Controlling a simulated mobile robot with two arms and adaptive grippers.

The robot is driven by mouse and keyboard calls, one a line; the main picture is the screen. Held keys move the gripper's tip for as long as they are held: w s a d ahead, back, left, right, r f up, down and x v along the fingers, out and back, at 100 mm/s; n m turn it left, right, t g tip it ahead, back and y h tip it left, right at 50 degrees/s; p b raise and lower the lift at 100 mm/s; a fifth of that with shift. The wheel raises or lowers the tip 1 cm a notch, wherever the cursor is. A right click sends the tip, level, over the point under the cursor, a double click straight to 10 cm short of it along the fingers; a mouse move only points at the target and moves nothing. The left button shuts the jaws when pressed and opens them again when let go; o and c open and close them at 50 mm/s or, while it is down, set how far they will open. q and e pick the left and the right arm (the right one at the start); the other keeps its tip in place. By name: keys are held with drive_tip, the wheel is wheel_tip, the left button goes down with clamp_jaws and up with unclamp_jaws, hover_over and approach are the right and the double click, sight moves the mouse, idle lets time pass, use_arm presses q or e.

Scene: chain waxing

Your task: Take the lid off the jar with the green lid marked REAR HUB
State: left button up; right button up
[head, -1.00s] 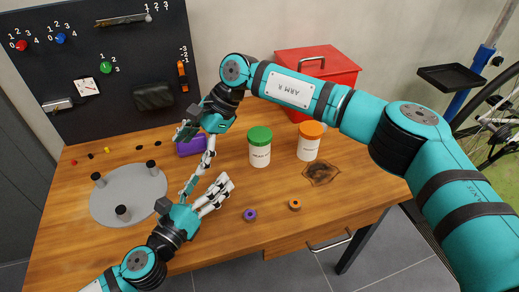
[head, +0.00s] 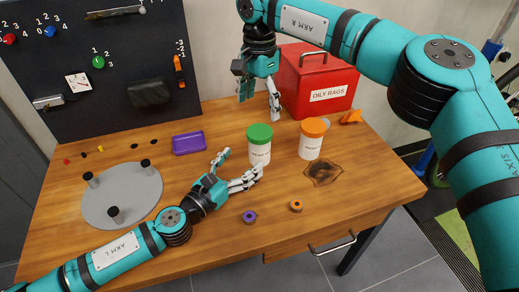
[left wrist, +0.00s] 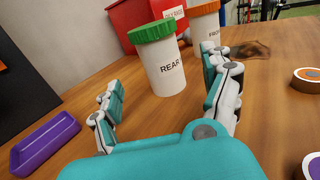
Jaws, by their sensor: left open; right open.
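The jar with the green lid (head: 259,134) stands upright on the table with its lid on. In the left wrist view its white body (left wrist: 168,72) reads REAR and its green lid (left wrist: 152,32) is on top. My left gripper (head: 241,166) is open and low over the table, just left of the jar. In the left wrist view its fingers (left wrist: 165,95) are spread, with the jar beyond and between them. My right gripper (head: 259,92) is open and empty, raised behind the green-lidded jar, in front of the red box.
An orange-lidded jar (head: 312,140) stands just right. A red OILY RAGS box (head: 326,84) is behind. A purple tray (head: 187,143), grey disc with pegs (head: 125,200), purple ring (head: 249,217) and orange ring (head: 296,205) lie around. A dark stain (head: 323,172) marks the table.

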sight(253, 150)
use_arm(q)
drive_tip(key=x, duration=0.8)
drive_tip(key=shift+w+d, duration=0.1)
drive_tip(key=shift+w, duration=0.05)
drive_tip(key=shift+c, duration=0.4)
clamp_jaws()
